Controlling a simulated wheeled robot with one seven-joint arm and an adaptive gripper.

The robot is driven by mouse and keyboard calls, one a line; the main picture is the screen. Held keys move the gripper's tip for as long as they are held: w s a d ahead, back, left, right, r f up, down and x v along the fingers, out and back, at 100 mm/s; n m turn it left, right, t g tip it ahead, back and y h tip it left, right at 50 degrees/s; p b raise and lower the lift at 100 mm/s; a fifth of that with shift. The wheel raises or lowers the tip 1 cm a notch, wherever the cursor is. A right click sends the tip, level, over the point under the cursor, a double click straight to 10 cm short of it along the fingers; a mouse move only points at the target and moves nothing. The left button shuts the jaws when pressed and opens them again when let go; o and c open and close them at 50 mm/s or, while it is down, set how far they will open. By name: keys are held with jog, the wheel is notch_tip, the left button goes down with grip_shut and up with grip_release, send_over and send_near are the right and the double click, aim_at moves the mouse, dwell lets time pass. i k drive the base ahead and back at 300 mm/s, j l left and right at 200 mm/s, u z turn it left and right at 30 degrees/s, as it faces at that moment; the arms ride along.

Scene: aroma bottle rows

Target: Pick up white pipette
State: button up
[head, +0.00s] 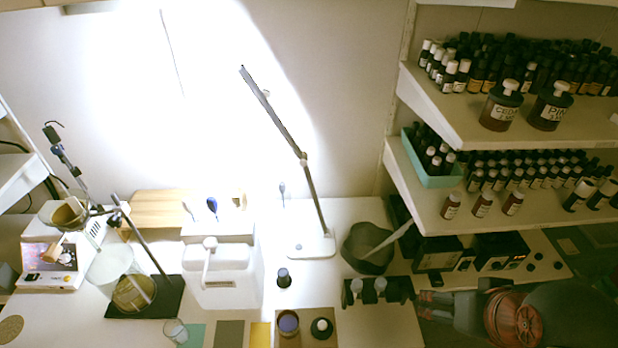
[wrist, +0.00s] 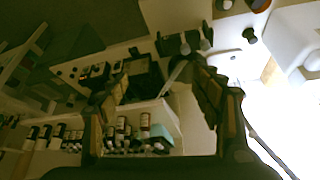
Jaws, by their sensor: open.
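Several slim, dropper-like items stand at the back of the bench in the head view: one with a pale bulb (head: 189,211), one with a dark blue bulb (head: 212,206) and a thin one (head: 282,192) by the lamp. The pale-bulbed one looks most like the white pipette, but it is too small to be sure. My gripper (head: 428,304) is at the lower right, right of the black rack and well away from the droppers. In the wrist view my gripper (wrist: 158,85) has its fingers spread with nothing held between them.
A black rack (head: 400,293) with pale-topped items and a grey bowl (head: 362,250) holding a white stick are nearest my gripper. A lamp (head: 312,245), a white container (head: 225,285) and a glassware stand (head: 165,300) occupy the bench. Bottle shelves (head: 450,115) overhang at right.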

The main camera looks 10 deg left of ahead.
aim_at(187, 203)
jog(key=u, duration=1.7)
jog(key=k+z, duration=0.1)
jog(key=z, duration=0.15)
